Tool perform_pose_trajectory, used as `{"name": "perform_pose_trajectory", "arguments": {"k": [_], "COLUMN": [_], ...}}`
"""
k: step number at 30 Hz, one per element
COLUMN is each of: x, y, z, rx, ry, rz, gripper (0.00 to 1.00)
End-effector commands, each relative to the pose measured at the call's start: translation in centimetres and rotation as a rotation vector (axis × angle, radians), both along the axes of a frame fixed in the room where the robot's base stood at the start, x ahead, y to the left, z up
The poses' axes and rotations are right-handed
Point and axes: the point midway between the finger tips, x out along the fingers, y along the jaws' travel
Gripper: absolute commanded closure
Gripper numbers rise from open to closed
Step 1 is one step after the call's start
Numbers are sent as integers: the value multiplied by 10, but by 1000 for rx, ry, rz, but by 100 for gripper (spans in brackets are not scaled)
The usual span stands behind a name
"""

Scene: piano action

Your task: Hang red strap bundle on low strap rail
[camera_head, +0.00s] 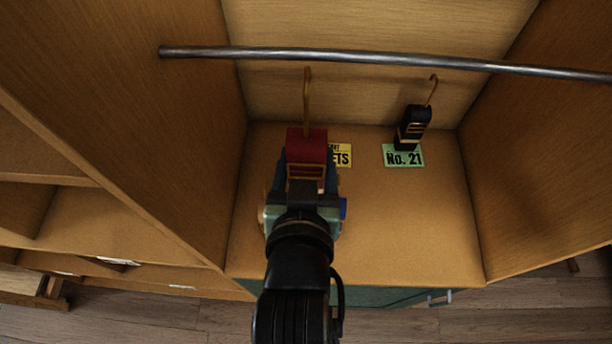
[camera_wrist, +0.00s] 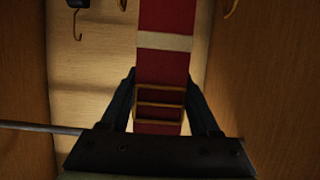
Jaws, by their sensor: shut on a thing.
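The red strap bundle (camera_head: 306,146) is held in my gripper (camera_head: 304,182), with its thin brass hook (camera_head: 307,98) pointing up. The hook's top shows just below the steel rail (camera_head: 350,56) in the head view; I cannot tell whether they touch. In the wrist view the red bundle (camera_wrist: 160,62), with a cream band and brass wire loops, lies between the two fingers of my gripper (camera_wrist: 161,88). The rail (camera_wrist: 40,127) shows there at the lower left.
A yellow label (camera_head: 342,155) is partly hidden behind the red bundle. Wooden walls (camera_head: 150,110) enclose the bay on both sides; its floor (camera_head: 400,225) is clear at the right.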

Motion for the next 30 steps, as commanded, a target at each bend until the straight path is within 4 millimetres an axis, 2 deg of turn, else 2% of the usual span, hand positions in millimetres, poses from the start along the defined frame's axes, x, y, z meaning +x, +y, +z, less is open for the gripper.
{"name": "perform_pose_trajectory", "arguments": {"k": [30], "x": [83], "y": [0], "z": [2], "rx": [0], "ry": [-5], "rz": [1], "gripper": [100]}}
